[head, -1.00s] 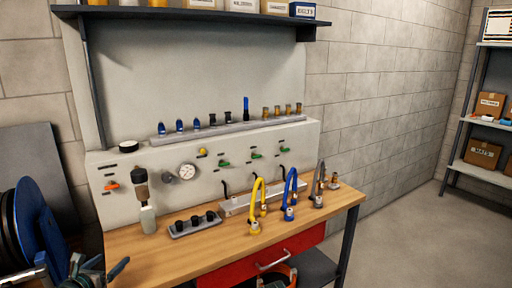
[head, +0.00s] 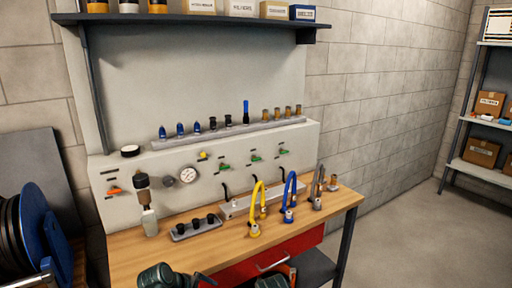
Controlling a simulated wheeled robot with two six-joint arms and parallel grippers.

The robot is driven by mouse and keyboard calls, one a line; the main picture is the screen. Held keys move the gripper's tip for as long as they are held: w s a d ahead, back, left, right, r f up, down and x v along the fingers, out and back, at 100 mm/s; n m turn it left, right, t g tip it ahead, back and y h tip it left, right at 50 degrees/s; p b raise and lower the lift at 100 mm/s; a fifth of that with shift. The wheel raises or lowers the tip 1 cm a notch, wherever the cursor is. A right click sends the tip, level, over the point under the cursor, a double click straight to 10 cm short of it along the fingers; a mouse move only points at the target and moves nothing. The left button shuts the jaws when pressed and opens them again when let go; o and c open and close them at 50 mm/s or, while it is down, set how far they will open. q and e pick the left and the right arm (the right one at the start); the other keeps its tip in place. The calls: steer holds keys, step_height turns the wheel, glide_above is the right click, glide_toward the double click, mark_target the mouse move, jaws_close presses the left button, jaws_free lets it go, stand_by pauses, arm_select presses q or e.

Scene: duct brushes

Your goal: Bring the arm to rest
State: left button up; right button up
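My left arm shows only at the bottom edge, as dark green-grey parts of the gripper (head: 178,278) in front of the bench's near edge. Most of it is cut off by the frame, and I cannot tell whether its fingers are open or shut. Nothing held shows in it.
A rail (head: 230,132) with several blue, black and brass pieces tops the panel behind the bench. A gauge (head: 188,175) and a bottle (head: 149,222) stand at the left. A blue reel (head: 35,230) is at far left. The floor (head: 410,240) at right is clear.

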arm_select(q)
steer(key=s+d+m+g+y+p, duration=0.1)
steer(key=s+d+m+g+y, duration=0.1)
steer(key=s+m, duration=0.4)
steer(key=s+d+m+g+y+p, duration=0.2)
steer(key=s+d+m, duration=0.4)
steer(key=m, duration=0.5)
steer(key=shift+s+d+g+y, duration=0.15)
steer(key=shift+d+g+y, duration=0.4)
steer(key=shift+y, duration=0.55)
steer(key=shift+r, duration=0.1)
